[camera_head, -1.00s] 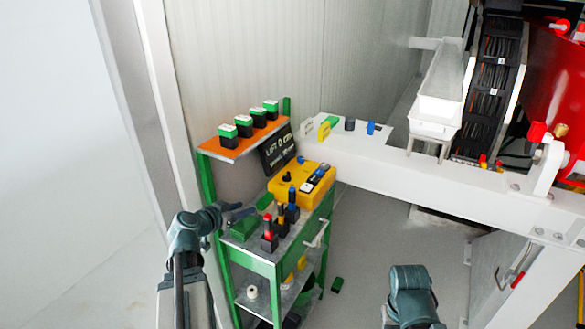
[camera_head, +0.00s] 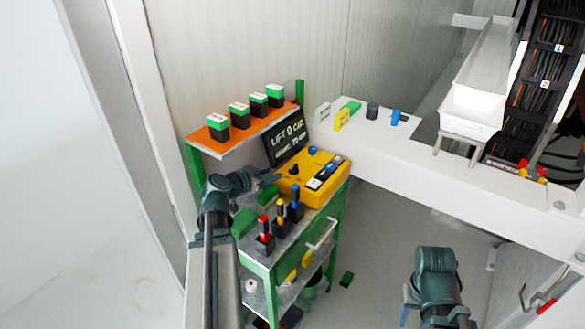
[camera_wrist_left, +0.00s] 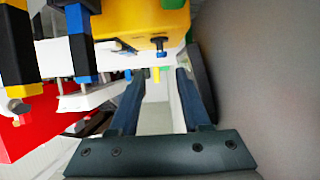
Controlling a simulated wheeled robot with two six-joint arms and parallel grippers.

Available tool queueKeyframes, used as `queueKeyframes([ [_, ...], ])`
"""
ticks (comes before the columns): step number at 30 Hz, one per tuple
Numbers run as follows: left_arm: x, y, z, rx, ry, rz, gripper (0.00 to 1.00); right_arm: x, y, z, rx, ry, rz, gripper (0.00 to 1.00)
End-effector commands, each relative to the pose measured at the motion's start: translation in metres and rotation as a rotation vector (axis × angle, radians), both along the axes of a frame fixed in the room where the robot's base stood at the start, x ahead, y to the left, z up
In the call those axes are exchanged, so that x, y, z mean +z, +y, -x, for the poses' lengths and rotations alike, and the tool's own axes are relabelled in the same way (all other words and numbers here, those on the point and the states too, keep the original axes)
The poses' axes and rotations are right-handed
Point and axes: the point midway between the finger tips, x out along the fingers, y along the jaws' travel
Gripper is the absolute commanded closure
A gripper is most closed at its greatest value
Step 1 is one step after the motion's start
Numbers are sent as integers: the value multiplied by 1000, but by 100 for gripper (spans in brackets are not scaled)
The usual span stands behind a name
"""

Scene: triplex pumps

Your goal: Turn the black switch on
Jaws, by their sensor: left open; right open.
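The yellow control box (camera_head: 330,188) sits on top of the green cart. A small black knob, likely the black switch (camera_head: 293,170), stands on the box's left side; its setting is too small to tell. My left gripper (camera_head: 272,179) is just left of the box, pointing at it, and appears apart from the knob. In the left wrist view the two fingers (camera_wrist_left: 158,100) are spread, with nothing between them. The yellow box (camera_wrist_left: 115,20) is above them there. My right arm shows at the lower right of the head view; its gripper cannot be made out.
Upright red, yellow and blue-topped handles (camera_head: 281,212) stand in front of the box. An orange shelf (camera_head: 222,146) with green-topped black blocks and a dark display (camera_head: 287,139) is behind. A white beam (camera_head: 430,150) carries a black cylinder (camera_head: 372,110) and blue piece (camera_head: 396,116).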

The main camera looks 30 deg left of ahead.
Motion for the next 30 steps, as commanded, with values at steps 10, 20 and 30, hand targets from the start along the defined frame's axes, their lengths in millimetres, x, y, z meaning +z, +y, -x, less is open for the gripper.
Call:
queueKeyframes([
  [10, -31, -4, -68, -3, 0, -1, 52, -31, 0, 0, 0, 0, 0, 50],
  [20, -46, -8, -108, -2, 0, -1, 52, -46, 0, 0, 0, 0, 0, 50],
  [30, -47, -9, -114, 1, -1, -1, 52, -48, 0, 0, 0, 0, 0, 50],
])
